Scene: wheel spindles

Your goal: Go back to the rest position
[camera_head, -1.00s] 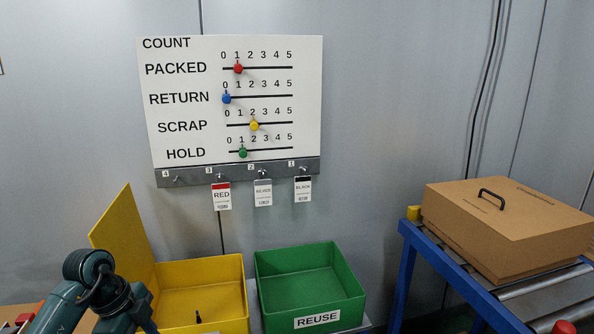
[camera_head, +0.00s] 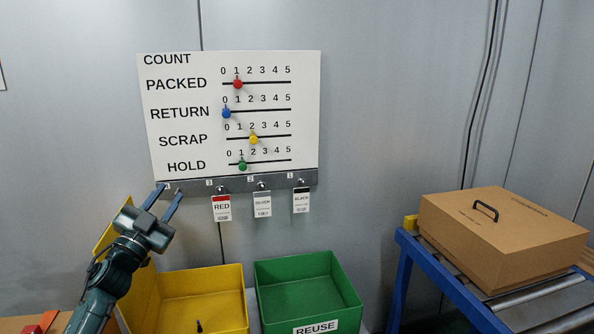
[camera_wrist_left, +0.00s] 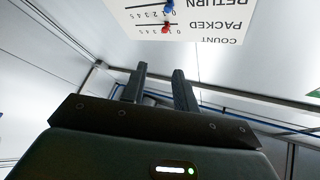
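My left gripper (camera_head: 169,193) is raised in front of the lower left corner of the count board, near peg 4. Its two fingers stand apart with nothing between them. It also shows in the left wrist view (camera_wrist_left: 158,85), open and empty, with the board above it. The count board (camera_head: 180,66) hangs on the wall with four sliders: red at 1, blue at 0, yellow at 2 and green at 1. My right gripper is in neither view.
Red (camera_head: 222,208), silver (camera_head: 262,205) and black (camera_head: 301,201) tags hang below the board. A yellow bin (camera_head: 223,283) and a green REUSE bin (camera_head: 338,287) stand below. A cardboard box (camera_head: 505,242) sits on a blue-framed roller conveyor (camera_head: 440,262) at right.

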